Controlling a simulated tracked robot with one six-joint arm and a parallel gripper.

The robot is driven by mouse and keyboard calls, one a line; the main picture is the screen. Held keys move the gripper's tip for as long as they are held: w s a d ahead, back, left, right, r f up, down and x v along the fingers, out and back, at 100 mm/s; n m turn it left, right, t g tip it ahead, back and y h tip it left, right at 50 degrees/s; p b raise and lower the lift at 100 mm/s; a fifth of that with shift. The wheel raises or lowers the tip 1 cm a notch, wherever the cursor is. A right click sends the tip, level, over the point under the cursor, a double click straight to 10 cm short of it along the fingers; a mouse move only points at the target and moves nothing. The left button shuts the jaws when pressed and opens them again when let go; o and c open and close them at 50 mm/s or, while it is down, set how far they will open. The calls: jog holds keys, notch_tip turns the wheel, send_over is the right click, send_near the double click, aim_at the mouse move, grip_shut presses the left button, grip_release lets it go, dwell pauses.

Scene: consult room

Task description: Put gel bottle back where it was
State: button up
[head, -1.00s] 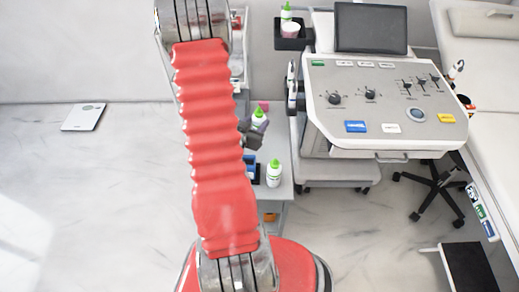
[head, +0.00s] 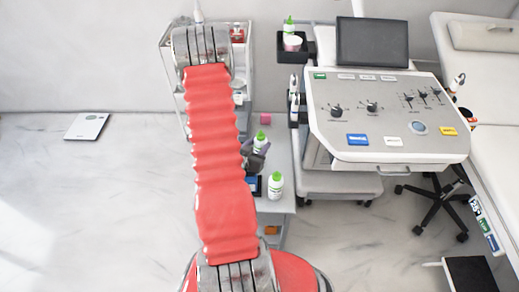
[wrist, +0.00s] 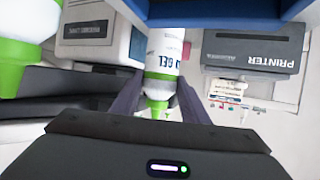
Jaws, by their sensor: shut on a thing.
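The gel bottle (head: 260,143), white with a green cap, is in my gripper (head: 254,158) over the grey cart top (head: 283,150). In the wrist view the gel bottle (wrist: 165,48) shows a "GEL" label, and my gripper's dark fingers (wrist: 158,88) are on both sides of it near its green cap. I cannot tell whether its base touches a surface. A second white bottle with a green cap (head: 275,187) stands at the near end of the cart; a similar bottle (wrist: 28,22) looms at the wrist view's left edge. A third green-capped bottle (head: 289,27) is in a black holder.
A printer (wrist: 253,50) and a blue edge (wrist: 230,10) are close in the wrist view. A pink block (head: 265,119) lies on the cart. A console with a screen (head: 372,42) stands to the right. Floor on the left is clear, except for a flat scale (head: 87,126).

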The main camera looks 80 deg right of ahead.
jog(key=shift+f, duration=2.05)
jog(key=o, duration=1.4)
jog(key=shift+f, duration=0.1)
jog(key=v, duration=0.7)
jog(key=shift+a, duration=0.3)
jog(key=shift+s, duration=0.1)
